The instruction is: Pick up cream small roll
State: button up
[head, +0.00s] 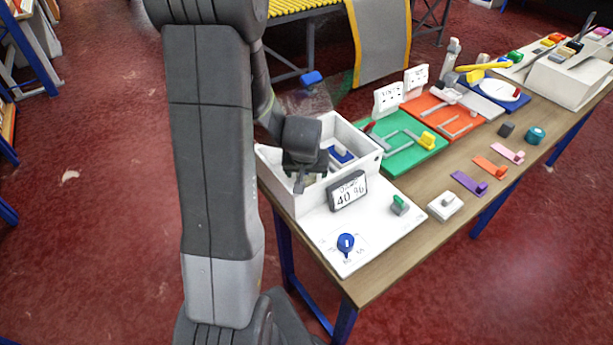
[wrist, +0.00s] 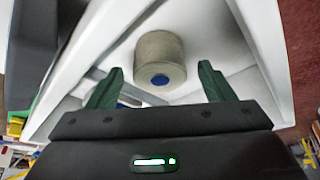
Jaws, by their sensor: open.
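The cream small roll (wrist: 160,52) lies inside a white open-topped box, with a blue centre showing in its near end in the wrist view. It is hidden in the head view. The white box (head: 366,160) stands at the near left end of the table. My gripper (head: 308,185) reaches down into this box. In the wrist view my gripper (wrist: 160,68) is open, with one dark green finger on each side of the roll's picture position. The roll appears beyond the fingertips, and I see no contact.
A display (head: 347,191) reading 40 % and a blue knob (head: 345,243) are at the box's front. A blue piece (head: 340,154) shows inside the box. The green board (head: 400,158) and orange board (head: 452,122) lie right of it. The box walls closely surround my gripper.

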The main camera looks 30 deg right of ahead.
jog(key=shift+x, duration=0.95)
jog(key=c, duration=1.1)
jog(key=shift+o, duration=0.2)
